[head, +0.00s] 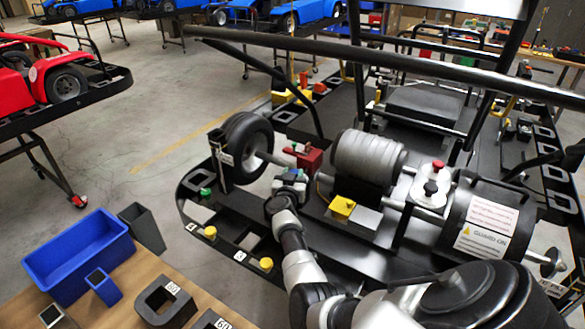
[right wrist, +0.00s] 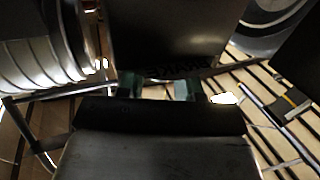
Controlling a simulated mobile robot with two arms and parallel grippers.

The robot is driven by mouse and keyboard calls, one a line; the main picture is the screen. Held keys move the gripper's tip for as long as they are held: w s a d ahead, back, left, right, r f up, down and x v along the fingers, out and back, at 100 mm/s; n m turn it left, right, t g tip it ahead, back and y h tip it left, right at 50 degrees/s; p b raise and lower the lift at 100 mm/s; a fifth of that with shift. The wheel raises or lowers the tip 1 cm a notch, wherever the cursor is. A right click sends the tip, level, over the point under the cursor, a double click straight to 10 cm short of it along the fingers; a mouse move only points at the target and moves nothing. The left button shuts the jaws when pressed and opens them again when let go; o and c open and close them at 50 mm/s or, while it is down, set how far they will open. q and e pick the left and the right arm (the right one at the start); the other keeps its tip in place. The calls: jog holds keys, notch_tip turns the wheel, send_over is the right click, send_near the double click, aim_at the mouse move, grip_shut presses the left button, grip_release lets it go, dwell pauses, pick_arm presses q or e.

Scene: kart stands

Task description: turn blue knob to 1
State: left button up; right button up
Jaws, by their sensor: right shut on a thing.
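My right gripper (head: 292,178) is at the frame, between the upright black tyre and the grey ribbed drum. My left gripper is not in view.
The tyre (head: 247,147), a red block (head: 306,158), the ribbed drum (head: 368,158) and a yellow block (head: 342,207) stand close around the right gripper. A black bar (head: 400,62) crosses above. Yellow knobs (head: 266,264) sit on the frame's front edge. A blue bin (head: 82,257) stands at lower left.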

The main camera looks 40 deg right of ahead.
dwell(0.3)
jog(key=o, duration=0.9)
jog(key=shift+p+v, duration=3.7)
jog(key=shift+v, duration=1.75)
jog(key=shift+d, duration=0.1)
